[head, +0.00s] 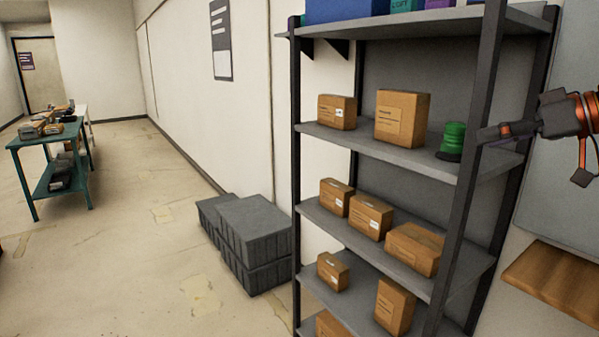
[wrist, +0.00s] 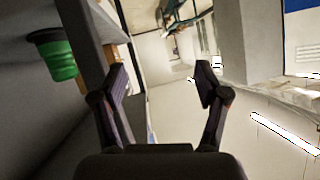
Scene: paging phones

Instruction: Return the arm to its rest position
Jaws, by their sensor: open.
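My gripper (head: 500,132) is at the right of the head view, in front of the metal shelf unit's (head: 484,110) right post. In the wrist view its two fingers (wrist: 160,85) stand wide apart with nothing between them. My arm enters from the right edge of the head view. A green object with a dark base (head: 453,137) stands on the upper middle shelf, just left of my gripper and apart from it. It also shows in the wrist view (wrist: 60,62), left of the fingers.
Cardboard boxes (head: 402,118) stand on the shelves. Grey crates (head: 254,222) are stacked on the floor left of the shelf unit. A wooden surface (head: 555,281) lies below my arm. A green table with items (head: 21,148) stands far left. The floor between is open.

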